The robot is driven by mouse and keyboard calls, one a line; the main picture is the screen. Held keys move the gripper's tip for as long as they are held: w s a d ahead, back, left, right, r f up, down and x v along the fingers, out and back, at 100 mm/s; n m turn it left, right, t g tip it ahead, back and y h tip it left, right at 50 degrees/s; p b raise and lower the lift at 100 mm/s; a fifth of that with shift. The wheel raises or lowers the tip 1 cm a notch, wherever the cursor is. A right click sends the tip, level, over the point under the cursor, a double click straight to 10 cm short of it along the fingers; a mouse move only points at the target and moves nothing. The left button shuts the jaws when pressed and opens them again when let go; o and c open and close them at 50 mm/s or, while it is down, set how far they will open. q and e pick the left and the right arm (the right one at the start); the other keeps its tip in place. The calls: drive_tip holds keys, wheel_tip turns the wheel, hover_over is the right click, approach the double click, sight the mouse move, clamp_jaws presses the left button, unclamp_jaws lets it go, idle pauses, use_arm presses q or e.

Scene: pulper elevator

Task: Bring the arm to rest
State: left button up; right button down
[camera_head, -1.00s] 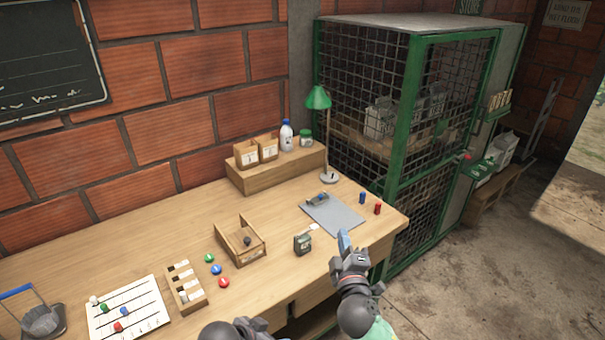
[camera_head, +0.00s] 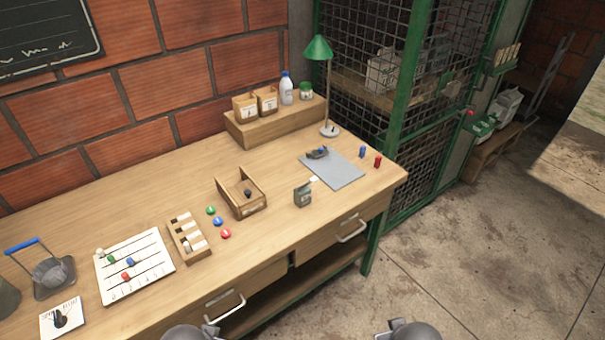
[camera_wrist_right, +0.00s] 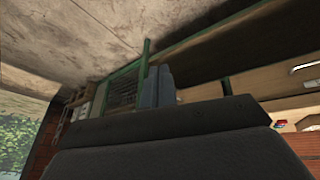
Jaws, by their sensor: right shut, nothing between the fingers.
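In the right wrist view, my right gripper (camera_wrist_right: 158,86) has its two grey fingers side by side and shut, with nothing between them. The fingers stand in front of the floor and a green frame, clear of the desk. In the head view, only grey parts of my arms show at the bottom edge. One is below the desk's front edge and the other is over the floor to its right. My gripper fingers do not show in the head view, and my left gripper is out of sight.
The concrete floor (camera_head: 480,260) at right is open.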

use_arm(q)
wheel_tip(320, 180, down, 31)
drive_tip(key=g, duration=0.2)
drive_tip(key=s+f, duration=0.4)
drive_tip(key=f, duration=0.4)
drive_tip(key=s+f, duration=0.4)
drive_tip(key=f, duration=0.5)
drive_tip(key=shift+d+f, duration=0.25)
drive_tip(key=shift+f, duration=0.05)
use_arm(e)
drive_tip(key=s+f+g, duration=0.1)
drive_tip(key=s+f, duration=0.2)
drive_tip(key=f, duration=1.3)
drive_tip(key=s+a+f+g, duration=0.1)
drive_tip(key=s+f, duration=0.2)
drive_tip(key=f, duration=1.4)
drive_tip(key=s+a+f+g, duration=0.1)
drive_tip(key=s+f, duration=0.3)
drive_tip(key=f, duration=1.2)
drive_tip(key=shift+f+y, duration=0.2)
drive_tip(key=shift+y, duration=0.2)
